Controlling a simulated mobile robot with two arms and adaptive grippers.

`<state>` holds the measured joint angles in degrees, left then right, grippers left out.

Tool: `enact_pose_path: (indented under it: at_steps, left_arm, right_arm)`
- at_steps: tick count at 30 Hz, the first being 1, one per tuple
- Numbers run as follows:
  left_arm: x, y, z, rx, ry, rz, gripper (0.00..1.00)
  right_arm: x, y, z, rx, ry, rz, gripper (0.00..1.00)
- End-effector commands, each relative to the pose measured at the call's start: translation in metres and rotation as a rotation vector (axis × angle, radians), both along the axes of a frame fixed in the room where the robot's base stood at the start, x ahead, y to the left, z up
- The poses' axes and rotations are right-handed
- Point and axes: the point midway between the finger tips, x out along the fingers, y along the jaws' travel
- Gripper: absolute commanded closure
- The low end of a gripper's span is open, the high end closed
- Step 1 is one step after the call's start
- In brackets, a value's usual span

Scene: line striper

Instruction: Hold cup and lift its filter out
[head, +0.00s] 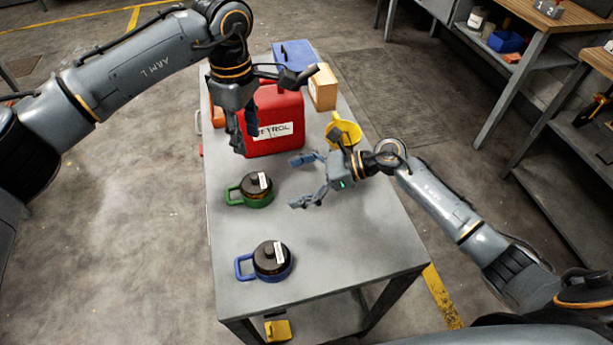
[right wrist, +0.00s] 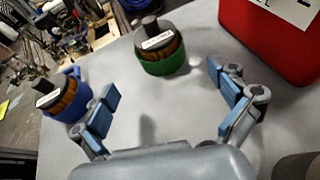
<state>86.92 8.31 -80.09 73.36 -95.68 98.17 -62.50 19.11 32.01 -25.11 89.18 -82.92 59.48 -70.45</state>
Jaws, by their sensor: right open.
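The green cup (head: 260,203) stands upright on the table, its handle to the left, a dark filter (head: 250,187) with a knob and white label seated in it. The blue cup (head: 289,272) stands nearer, with a similar dark labelled filter (head: 267,262) in it. My right gripper (head: 297,181) is open and empty, right of the green cup, with its fingers towards it. In the right wrist view, the green cup (right wrist: 165,68) lies beyond the open fingers (right wrist: 165,97) and the blue cup (right wrist: 68,112) to their left. My left gripper (head: 240,140) hangs above the table before the petrol can; its finger gap is unclear.
A red petrol can (head: 285,108), a blue box (head: 292,52), a tan box (head: 323,88) and a yellow funnel (head: 347,129) occupy the far part of the metal table (head: 345,250). The table's near right part is clear.

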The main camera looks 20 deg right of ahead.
Motion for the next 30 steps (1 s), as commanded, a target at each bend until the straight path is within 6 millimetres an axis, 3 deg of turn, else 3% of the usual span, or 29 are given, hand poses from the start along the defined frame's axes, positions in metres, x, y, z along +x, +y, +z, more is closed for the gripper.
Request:
enact_pose_path:
  at_steps: [6, 12, 26, 30]
  left_arm:
    - [0.0, 0.0, 0.0, 0.0, 0.0, 0.0, 0.62]
    - [0.0, 0.0, 0.0, 0.0, 0.0, 0.0, 0.62]
    - [0.0, 0.0, 0.0, 0.0, 0.0, 0.0, 0.62]
    - [0.0, 0.0, 0.0, 0.0, 0.0, 0.0, 0.62]
  right_arm:
    - [0.011, 0.04, -0.016, 0.006, 0.001, -0.001, 0.02]
    - [0.018, 0.065, -0.027, 0.004, 0.001, -0.002, 0.02]
    - [0.021, 0.077, -0.032, 0.002, 0.001, -0.003, 0.02]
    - [0.021, 0.076, -0.032, 0.002, 0.001, -0.003, 0.27]
